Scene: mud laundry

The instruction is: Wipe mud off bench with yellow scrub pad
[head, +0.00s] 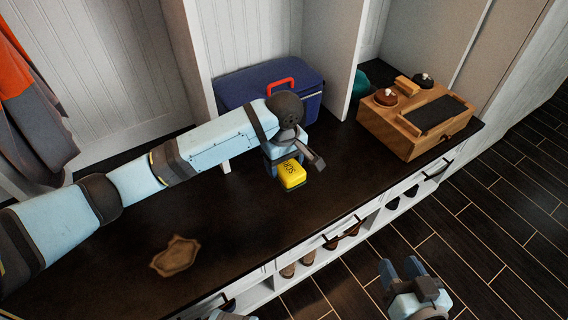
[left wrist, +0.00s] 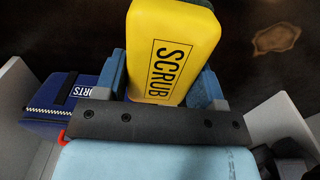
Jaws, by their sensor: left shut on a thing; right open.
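The yellow scrub pad (head: 292,174) has a dark green underside and the word SCRUB on it. My left gripper (head: 285,164) is shut on it, over the dark bench top (head: 228,225) in front of the blue bag. In the left wrist view the pad (left wrist: 172,50) sits between both fingers. I cannot tell whether it touches the bench. A brown mud patch (head: 175,256) lies on the bench to the left, well apart from the pad; it also shows in the left wrist view (left wrist: 276,38). My right gripper (head: 402,272) is open and empty, low in front of the bench.
A blue bag (head: 315,95) with a red handle stands at the back of the bench. A wooden box (head: 415,120) with brushes and a dark pad is at the right end. A white divider (head: 345,60) rises between them. Shoes (head: 307,258) sit in cubbies below.

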